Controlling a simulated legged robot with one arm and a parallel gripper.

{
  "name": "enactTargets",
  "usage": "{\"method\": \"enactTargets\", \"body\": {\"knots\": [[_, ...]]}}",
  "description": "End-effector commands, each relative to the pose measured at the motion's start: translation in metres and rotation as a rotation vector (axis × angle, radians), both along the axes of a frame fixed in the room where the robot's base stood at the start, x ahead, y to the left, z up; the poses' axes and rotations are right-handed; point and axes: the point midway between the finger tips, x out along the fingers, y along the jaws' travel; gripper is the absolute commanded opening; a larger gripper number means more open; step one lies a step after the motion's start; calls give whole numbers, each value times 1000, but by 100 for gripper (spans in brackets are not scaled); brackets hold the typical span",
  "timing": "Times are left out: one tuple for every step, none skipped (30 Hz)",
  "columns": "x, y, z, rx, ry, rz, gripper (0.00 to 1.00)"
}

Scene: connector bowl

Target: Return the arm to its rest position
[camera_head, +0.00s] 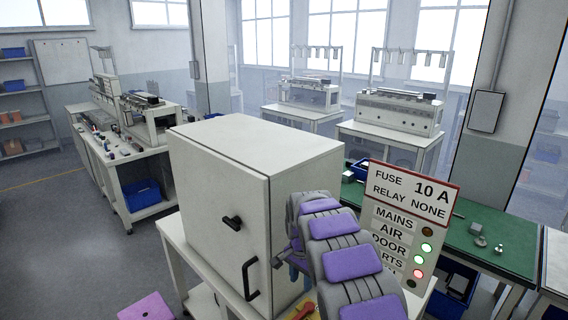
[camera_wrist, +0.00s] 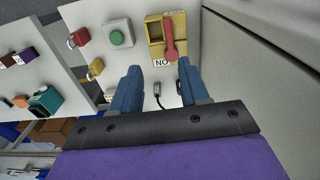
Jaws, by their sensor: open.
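My gripper (camera_wrist: 162,82) shows in the wrist view with its two blue fingers apart and nothing between them. Behind the fingers is a pale panel (camera_wrist: 142,63). On it, a yellow block with a red lever (camera_wrist: 170,42) stands just past the right fingertip, and I cannot tell whether they touch. In the head view my purple-padded arm reaches along the right side of a white cabinet (camera_head: 217,195). The fingers are mostly hidden there behind the arm and cabinet.
A sign with indicator lights (camera_head: 411,215) stands right of my arm, before a green bench (camera_head: 470,262). A purple stool (camera_head: 146,307) is at front left. Open floor (camera_head: 60,240) lies left.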

Motion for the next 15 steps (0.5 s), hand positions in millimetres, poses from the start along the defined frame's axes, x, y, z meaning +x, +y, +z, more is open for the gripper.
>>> {"method": "enactTargets", "body": {"knots": [[-10, -6, 9, -5, 4, 12, 45], [-16, -10, 16, -7, 4, 23, 45], [-24, -14, 24, -10, 5, 36, 45], [-31, -18, 29, -13, 10, 48, 45], [-37, -21, 33, -14, 15, 57, 45], [-46, -25, 41, -16, 17, 72, 45], [-52, -28, 46, -17, 19, 84, 45], [-59, -31, 49, -19, 23, 94, 45], [-70, -35, 55, -20, 29, 110, 45], [-77, -38, 60, -21, 30, 120, 45], [-84, -40, 64, -22, 33, 133, 45], [-94, -44, 70, -23, 38, 147, 45], [-102, -46, 74, -24, 41, 160, 45], [-110, -49, 78, -24, 44, 171, 45], [-120, -52, 82, -24, 48, 186, 45]]}}
